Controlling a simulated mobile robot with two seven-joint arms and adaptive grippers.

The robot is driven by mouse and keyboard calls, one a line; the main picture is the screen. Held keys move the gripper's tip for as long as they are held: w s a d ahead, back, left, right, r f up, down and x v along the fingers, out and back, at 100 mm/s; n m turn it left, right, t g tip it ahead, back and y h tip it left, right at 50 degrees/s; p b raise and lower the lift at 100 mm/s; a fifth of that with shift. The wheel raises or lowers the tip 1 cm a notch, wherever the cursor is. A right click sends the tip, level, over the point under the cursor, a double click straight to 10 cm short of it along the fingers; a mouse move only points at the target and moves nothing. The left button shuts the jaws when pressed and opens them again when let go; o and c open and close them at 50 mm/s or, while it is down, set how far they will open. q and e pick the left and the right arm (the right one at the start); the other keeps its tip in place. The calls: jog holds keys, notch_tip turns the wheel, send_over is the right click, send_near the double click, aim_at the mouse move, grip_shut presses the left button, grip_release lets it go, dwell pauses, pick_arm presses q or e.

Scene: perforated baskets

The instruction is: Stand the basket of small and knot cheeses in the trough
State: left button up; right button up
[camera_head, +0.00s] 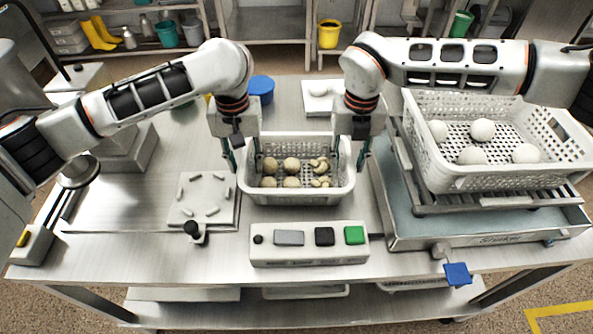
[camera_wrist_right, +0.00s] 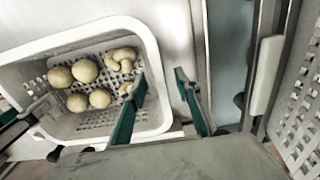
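The white perforated basket (camera_head: 297,198) stands level in the middle of the steel table. It holds several small round cheeses (camera_head: 291,165) and knot cheeses (camera_head: 320,165). The trough (camera_head: 401,222) is a steel tank with bluish liquid on the right. My left gripper (camera_head: 243,158) is at the basket's left rim, with its fingers apart on either side of it. My right gripper (camera_head: 351,158) is open at the right rim. In the right wrist view its green fingers (camera_wrist_right: 160,105) are spread, one inside the basket and one outside, with a visible gap to the rim.
A larger white basket (camera_head: 480,178) with several white round cheeses sits on a slatted rack (camera_head: 480,203) over the trough. A button box (camera_head: 309,244) lies in front of the middle basket. A square plate (camera_head: 204,199) is left of it; a blue tub (camera_head: 261,90) is behind.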

pick_arm(q)
jog(key=shift+c, duration=0.3)
pick_arm(e)
jog(key=shift+c, duration=0.5)
pick_arm(q)
grip_shut()
pick_arm(e)
grip_shut()
